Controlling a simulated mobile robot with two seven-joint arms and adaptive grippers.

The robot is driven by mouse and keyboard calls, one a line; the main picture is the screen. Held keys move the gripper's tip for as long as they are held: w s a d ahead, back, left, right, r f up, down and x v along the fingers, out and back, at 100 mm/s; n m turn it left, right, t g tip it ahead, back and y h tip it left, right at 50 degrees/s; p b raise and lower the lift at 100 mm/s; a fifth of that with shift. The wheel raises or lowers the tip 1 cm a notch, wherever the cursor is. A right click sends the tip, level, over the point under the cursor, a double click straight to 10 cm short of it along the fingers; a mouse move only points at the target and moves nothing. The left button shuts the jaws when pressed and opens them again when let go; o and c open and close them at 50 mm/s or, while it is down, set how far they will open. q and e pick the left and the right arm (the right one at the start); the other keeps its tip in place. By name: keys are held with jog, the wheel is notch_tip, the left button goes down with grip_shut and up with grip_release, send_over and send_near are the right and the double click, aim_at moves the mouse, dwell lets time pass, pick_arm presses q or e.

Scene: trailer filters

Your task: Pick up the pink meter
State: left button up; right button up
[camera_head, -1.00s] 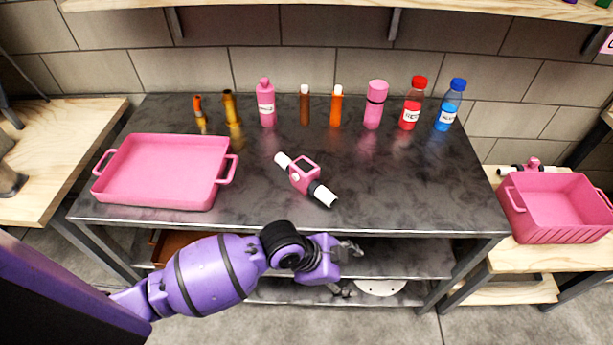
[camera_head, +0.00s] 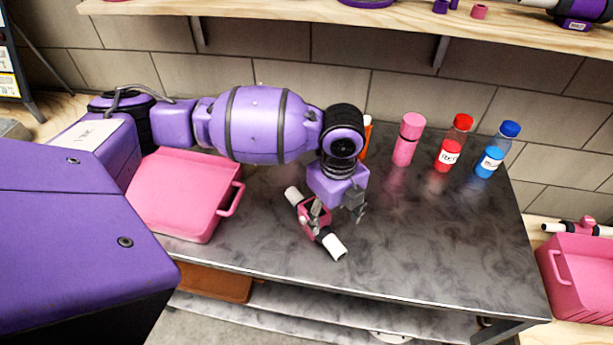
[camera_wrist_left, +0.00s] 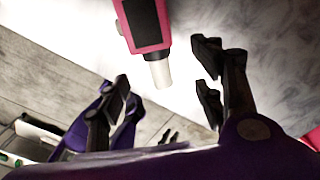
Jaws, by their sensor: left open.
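The pink meter (camera_head: 308,226), a pink body with a dark display and white pipe ends, lies diagonally on the dark table (camera_head: 400,262). My left gripper (camera_head: 338,207) points down over the meter's right side and is open. One finger overlaps the meter's body in the head view. In the left wrist view the meter (camera_wrist_left: 146,24) comes in from the top, with one white end pointing toward the gap between the open fingers (camera_wrist_left: 165,80). Nothing is between the fingertips. I cannot tell whether a finger touches the meter. My right gripper is not in view.
A pink tray (camera_head: 178,200) sits left, partly under my arm. A pink bottle (camera_head: 407,140), a red-capped bottle (camera_head: 452,145) and a blue-capped bottle (camera_head: 495,152) stand behind right.

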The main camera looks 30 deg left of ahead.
aim_at(330, 238)
pick_arm(q)
jog(key=shift+s+d+f, duration=0.1)
jog(key=shift+s+f, duration=0.15)
jog(key=shift+f, duration=0.4)
jog(key=shift+s+f, duration=0.2)
jog(key=shift+f, duration=0.4)
jog(key=shift+s+f, duration=0.1)
jog(key=shift+f, duration=0.2)
jog(key=f, duration=0.3)
jog(key=shift+s+d+f, duration=0.1)
jog(key=shift+d+f, duration=0.1)
jog(key=shift+f, duration=0.5)
grip_shut()
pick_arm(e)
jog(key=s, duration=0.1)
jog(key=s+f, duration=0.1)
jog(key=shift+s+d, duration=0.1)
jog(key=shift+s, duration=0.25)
